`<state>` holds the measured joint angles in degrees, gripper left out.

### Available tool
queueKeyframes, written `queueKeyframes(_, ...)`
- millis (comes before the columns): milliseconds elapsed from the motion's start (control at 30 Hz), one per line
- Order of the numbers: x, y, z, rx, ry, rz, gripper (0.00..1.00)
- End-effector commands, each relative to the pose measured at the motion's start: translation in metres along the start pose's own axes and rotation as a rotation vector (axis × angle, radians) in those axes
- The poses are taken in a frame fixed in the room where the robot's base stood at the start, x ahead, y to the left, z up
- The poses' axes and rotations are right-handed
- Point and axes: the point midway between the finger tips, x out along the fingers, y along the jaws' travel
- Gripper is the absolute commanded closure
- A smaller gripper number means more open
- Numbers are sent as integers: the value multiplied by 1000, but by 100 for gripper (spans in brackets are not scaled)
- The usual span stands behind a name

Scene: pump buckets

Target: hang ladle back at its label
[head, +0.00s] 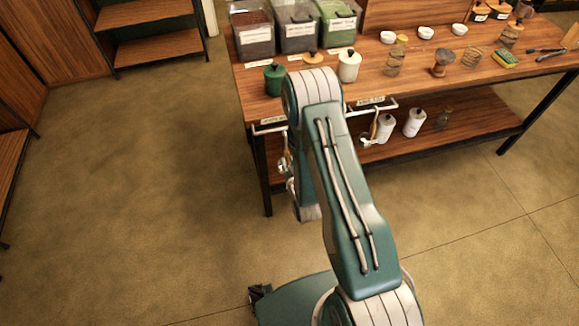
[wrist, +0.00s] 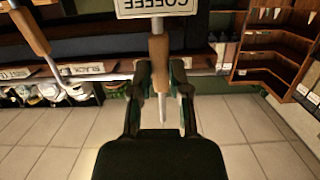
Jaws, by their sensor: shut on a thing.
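My gripper (wrist: 160,72) is shut on the wooden handle of a ladle (wrist: 158,48) in the wrist view. Its thin metal shaft runs down between the fingers; its bowl cannot be made out. A white COFFEE label (wrist: 156,8) appears upside down at the top, right by the handle's end. I cannot tell whether the ladle touches a hook or rail. Another wooden-handled utensil (wrist: 32,32) is at the upper left. In the head view my arm hides most of the gripper; a ladle (head: 375,127) hangs at the right end of the front rail.
The wooden table (head: 420,75) carries bins (head: 297,30), a green jar (head: 274,80), a cream jar (head: 349,66) and small bowls. A shelf unit (head: 150,30) stands at the upper left. The floor left of the table is clear.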

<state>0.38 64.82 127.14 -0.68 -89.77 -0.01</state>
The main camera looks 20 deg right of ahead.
Motion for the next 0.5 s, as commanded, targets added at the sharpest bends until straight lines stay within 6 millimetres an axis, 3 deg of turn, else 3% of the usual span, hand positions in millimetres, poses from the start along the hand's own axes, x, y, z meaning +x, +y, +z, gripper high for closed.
queueKeyframes(500,35,-1,-8,-1,2,0,100)
